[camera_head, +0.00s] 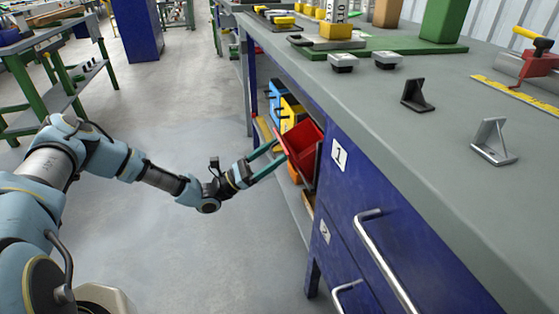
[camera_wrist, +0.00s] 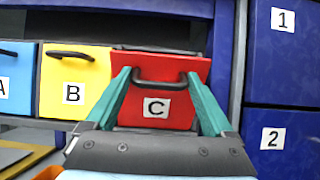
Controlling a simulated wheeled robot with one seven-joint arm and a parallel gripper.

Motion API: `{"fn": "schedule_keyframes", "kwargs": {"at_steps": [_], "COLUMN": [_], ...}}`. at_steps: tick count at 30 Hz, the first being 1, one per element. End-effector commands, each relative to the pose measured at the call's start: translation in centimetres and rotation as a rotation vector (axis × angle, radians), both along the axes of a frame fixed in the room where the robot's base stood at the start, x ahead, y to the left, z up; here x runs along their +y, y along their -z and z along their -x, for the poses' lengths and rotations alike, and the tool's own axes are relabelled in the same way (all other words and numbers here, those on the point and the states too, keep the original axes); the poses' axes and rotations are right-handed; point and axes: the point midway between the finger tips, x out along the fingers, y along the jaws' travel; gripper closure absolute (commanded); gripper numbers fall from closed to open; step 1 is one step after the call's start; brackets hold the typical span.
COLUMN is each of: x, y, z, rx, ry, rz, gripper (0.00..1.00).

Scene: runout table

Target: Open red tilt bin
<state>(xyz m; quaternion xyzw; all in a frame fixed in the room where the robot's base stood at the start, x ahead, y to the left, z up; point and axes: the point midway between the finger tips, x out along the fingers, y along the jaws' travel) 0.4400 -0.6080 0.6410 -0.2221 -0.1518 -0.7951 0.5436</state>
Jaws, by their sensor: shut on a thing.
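The red tilt bin (camera_head: 302,145) is under the bench, left of the blue drawers. In the head view its front leans out from the top and part of its red inside shows. In the wrist view the red front (camera_wrist: 188,112) carries a white label C and a black bar handle (camera_wrist: 160,81). My gripper (camera_head: 277,154) reaches it from the left, its green fingers at the front. In the wrist view my gripper (camera_wrist: 160,76) has one finger at each end of the handle and is shut on it. The exact finger contact is hard to see.
A yellow bin B (camera_wrist: 72,82) and a blue bin A (camera_wrist: 14,80) sit left of the red one. Blue drawers 1 (camera_head: 352,180) and 2 (camera_head: 330,240) with bar handles stand close on the right. The grey bench top (camera_head: 400,130) overhangs. Open floor (camera_head: 190,90) lies left.

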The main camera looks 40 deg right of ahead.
Motion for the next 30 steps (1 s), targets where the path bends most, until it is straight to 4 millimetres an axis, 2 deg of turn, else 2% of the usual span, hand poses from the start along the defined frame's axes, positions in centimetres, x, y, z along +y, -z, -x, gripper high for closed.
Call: {"fn": "schedule_keyframes", "kwargs": {"at_steps": [1, 5, 13, 26, 27, 30], "x": [0.25, 0.64, 1.01, 1.04, 1.04, 1.02], "y": [1.06, 1.48, 1.72, 1.62, 1.62, 1.62], "z": [-0.16, -0.34, -0.46, -0.46, -0.46, -0.44], "rx": [0.011, 0.034, 0.057, 0.060, 0.060, 0.059], "ry": [-0.003, -0.003, -0.001, -0.001, -0.001, -0.001], "rz": [0.027, 0.085, 0.146, 0.154, 0.154, 0.154], "gripper": [1.00, 1.00, 1.00, 1.00, 0.08, 0.00]}}
